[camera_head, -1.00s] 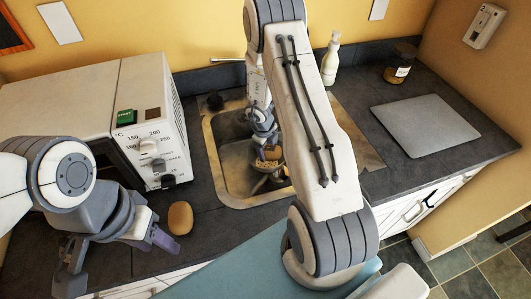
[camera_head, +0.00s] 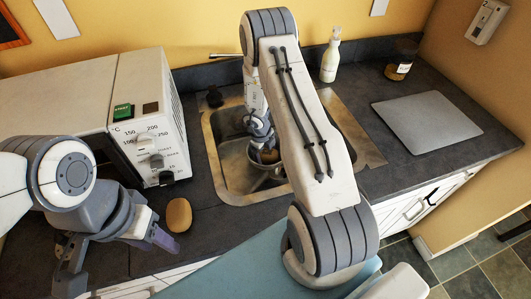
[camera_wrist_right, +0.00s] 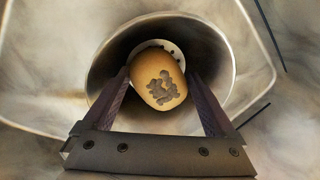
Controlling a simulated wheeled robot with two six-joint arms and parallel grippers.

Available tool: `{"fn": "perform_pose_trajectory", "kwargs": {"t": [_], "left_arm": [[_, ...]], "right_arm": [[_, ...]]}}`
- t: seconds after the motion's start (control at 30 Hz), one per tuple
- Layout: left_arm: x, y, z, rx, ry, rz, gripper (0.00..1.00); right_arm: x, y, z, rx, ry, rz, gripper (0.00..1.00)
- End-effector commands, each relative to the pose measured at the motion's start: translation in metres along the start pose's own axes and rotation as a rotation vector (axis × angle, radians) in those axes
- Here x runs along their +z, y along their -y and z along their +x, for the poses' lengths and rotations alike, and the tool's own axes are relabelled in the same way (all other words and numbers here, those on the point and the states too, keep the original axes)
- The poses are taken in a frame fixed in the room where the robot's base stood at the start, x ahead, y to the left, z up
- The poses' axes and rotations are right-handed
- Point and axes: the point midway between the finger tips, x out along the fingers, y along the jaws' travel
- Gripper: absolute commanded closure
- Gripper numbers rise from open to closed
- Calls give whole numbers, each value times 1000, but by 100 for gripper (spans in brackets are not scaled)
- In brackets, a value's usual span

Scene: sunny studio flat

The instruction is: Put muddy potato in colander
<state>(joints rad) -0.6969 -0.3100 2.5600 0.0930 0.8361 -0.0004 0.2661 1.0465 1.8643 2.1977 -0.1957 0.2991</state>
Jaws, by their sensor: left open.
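The muddy potato (camera_wrist_right: 160,80), tan with grey-brown patches, is between the fingertips of my right gripper (camera_wrist_right: 160,85) in the right wrist view. Both fingertips appear to touch its sides. It is inside the mouth of the metal colander (camera_wrist_right: 105,68), which has dark holes at its bottom. In the head view the colander (camera_head: 262,181) sits in the sink, partly hidden by my right arm, with the potato (camera_head: 270,156) low in it. My left gripper (camera_head: 120,250) is open and empty above the counter at lower left.
A plain tan potato-like object (camera_head: 179,215) lies on the counter near my left gripper. The sink (camera_head: 228,160) is right of a white oven (camera_head: 150,120). A soap bottle (camera_head: 330,60), a jar (camera_head: 400,60) and a grey board (camera_head: 425,125) stand or lie at right.

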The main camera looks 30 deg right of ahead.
Motion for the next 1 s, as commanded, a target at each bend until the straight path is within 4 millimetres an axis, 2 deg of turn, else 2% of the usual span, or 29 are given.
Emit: {"fn": "perform_pose_trajectory", "kwargs": {"t": [0.23, 0.37, 0.8, 1.0], "left_arm": [[0, 0, -1, 0, 0, 0, 50], [0, 0, -6, 0, 0, 0, 50], [-2, -3, -38, 0, 0, -1, 50], [-2, -3, -43, 0, 0, -1, 50]], "right_arm": [[0, 0, -1, 0, 0, 1, 10], [0, 1, -11, 0, 0, 2, 10], [0, 2, -101, -1, 2, 1, 10], [0, 1, -121, 0, 0, 0, 10]]}}
